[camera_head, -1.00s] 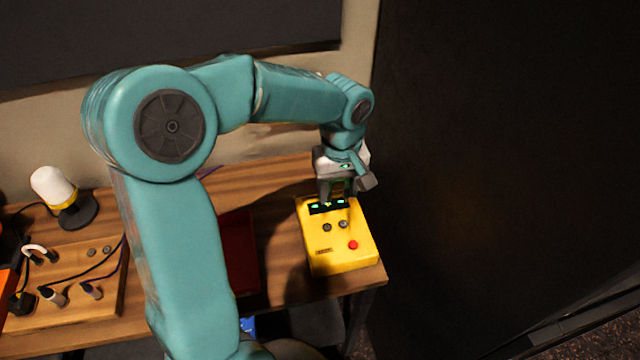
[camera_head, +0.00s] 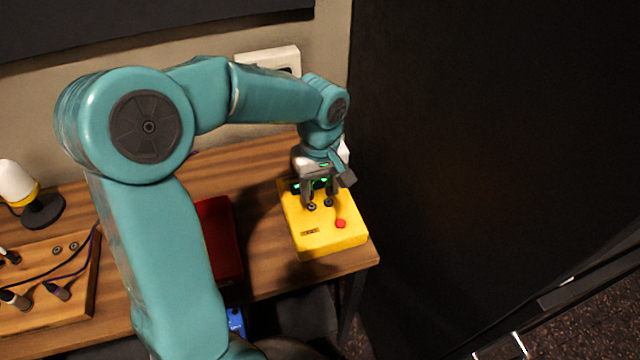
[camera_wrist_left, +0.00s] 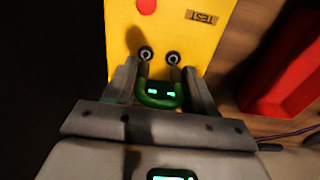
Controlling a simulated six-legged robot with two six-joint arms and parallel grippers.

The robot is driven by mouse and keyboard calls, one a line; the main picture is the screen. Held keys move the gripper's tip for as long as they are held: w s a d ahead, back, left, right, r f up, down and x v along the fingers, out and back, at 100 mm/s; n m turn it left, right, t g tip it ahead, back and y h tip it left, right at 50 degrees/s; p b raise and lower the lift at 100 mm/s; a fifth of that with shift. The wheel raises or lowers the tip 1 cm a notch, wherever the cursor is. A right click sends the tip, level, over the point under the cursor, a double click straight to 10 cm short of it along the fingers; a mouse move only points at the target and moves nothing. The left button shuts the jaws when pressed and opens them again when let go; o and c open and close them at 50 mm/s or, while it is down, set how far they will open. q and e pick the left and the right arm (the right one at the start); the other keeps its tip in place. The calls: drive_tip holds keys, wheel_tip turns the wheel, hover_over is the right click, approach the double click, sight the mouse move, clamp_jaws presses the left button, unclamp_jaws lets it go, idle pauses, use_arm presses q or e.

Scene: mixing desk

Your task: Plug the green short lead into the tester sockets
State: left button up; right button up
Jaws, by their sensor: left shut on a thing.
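The yellow tester (camera_head: 318,237) stands at the right end of the desk, with a red button and two dark round sockets. The sockets show clearly in the wrist view, one on the left (camera_wrist_left: 145,53) and one on the right (camera_wrist_left: 173,59). My left gripper (camera_head: 320,197) is over the tester's far part, pointing down, its fingers near the sockets. It is shut on the green short lead (camera_wrist_left: 146,99), whose curved body shows between the fingers in the wrist view. The lead's plug ends look close to the sockets; I cannot tell whether they touch. My right gripper is not in view.
A dark red box (camera_head: 218,238) lies left of the tester. A wooden board (camera_head: 50,318) with plugs and dark cables is at the far left, beside a white and yellow lamp-like thing (camera_head: 18,183). A white wall outlet (camera_head: 270,60) is behind. A dark panel fills the right.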

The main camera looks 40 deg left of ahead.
use_arm(q)
drive_tip(key=shift+d+f+b, duration=0.1)
drive_tip(key=shift+f+b, duration=0.35)
drive_tip(key=shift+f, duration=0.3)
drive_tip(key=shift+f+b, duration=0.6)
drive_tip(key=shift+b, duration=0.05)
idle(1.6)
drive_tip(key=o, duration=1.5)
drive_tip(key=shift+c, duration=0.2)
wheel_tip(320, 180, up, 16)
drive_tip(key=p, duration=0.1)
drive_tip(key=shift+r+p, duration=0.2)
drive_tip(key=shift+p, duration=0.15)
drive_tip(key=shift+s+f, duration=0.1)
